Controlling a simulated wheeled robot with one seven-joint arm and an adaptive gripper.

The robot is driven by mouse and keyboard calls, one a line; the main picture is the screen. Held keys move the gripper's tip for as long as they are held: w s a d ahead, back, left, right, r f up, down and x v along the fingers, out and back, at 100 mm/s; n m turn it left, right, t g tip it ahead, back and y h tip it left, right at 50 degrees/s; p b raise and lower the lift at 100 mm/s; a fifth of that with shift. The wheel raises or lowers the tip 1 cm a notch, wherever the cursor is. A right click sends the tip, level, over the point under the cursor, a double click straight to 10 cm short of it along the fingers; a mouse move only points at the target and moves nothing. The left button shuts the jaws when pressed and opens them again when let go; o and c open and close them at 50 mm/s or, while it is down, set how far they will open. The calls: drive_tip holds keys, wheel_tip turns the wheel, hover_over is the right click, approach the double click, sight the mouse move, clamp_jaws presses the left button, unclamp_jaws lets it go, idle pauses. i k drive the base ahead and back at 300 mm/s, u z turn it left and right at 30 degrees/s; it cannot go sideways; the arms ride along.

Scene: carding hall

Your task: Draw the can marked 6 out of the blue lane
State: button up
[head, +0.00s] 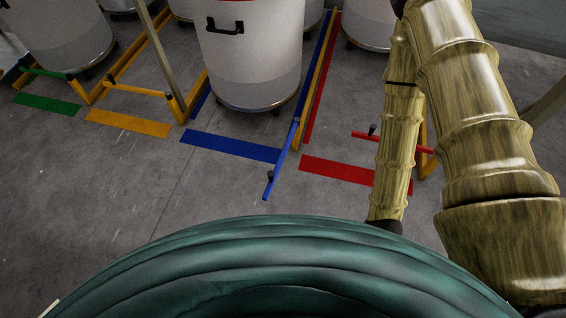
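A large white can (249,65) with a grey lower band and a black handle stands in the blue lane, behind the blue floor stripe (231,146). Its top is cut off by the picture edge, and no number shows on the part in view. The blue gate bar (281,165) at the lane's right front corner points outward toward me, and the lane's front is not barred by it. My bamboo-patterned arm links come down at the right. My gripper does not show in the head view.
Yellow rails (149,52) divide the lanes. The orange bar (138,90), green bar (47,72) and red bar (391,142) lie across their lanes' fronts. Another white can (62,32) stands at left, with more behind. Grey floor (150,185) is clear before the stripes.

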sight(252, 51)
drive_tip(key=z, duration=0.05)
drive_tip(key=k, duration=0.65)
drive_tip(key=u, duration=0.45)
drive_tip(key=i, duration=0.35)
drive_tip(key=u, duration=0.65)
drive_tip(key=i, duration=1.3)
drive_tip(key=z, duration=0.95)
